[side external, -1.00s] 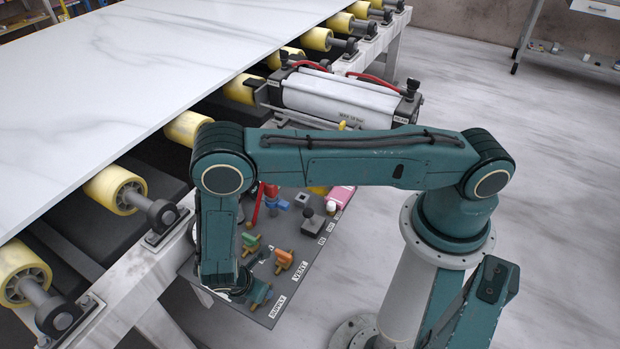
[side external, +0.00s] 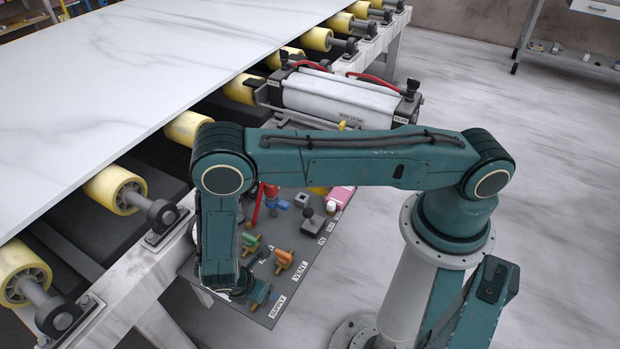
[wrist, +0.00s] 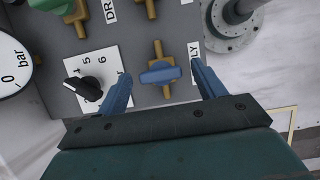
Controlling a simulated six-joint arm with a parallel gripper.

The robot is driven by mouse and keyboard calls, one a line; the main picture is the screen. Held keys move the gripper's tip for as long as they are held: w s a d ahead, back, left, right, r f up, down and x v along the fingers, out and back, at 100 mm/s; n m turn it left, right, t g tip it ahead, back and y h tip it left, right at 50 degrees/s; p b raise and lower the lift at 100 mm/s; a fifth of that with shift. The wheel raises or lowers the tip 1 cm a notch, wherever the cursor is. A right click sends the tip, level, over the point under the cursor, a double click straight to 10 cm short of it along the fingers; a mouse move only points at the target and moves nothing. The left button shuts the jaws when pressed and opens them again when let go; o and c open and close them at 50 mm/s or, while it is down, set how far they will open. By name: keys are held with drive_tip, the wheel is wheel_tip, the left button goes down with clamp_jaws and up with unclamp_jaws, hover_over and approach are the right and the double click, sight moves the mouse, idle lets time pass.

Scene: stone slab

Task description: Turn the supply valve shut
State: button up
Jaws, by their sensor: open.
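The supply valve shows in the wrist view as a blue handle (wrist: 160,73) on a brass body. The handle lies crosswise to the brass body. A label ending in "LY" (wrist: 194,50) is beside it, partly cut off by a finger. My gripper (wrist: 160,79) is open, with one blue finger on each side of the handle and a visible gap on both sides. In the side view my wrist hides the valve, while the SUPPLY label (side external: 278,308) shows beside it.
A black selector knob (wrist: 83,88) on a numbered plate and a pressure gauge (wrist: 12,75) are left of the gripper. An orange-handled valve (side external: 283,258) by the VENT label and a green-handled valve (side external: 250,242) stand close by. The roller table with its slab (side external: 150,90) flanks the panel.

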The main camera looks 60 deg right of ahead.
drive_tip(key=shift+a+r, duration=0.1)
drive_tip(key=shift+r, duration=0.05)
drive_tip(key=v, duration=1.3)
drive_tip(key=shift+r, duration=0.2)
drive_tip(key=shift+a, duration=0.1)
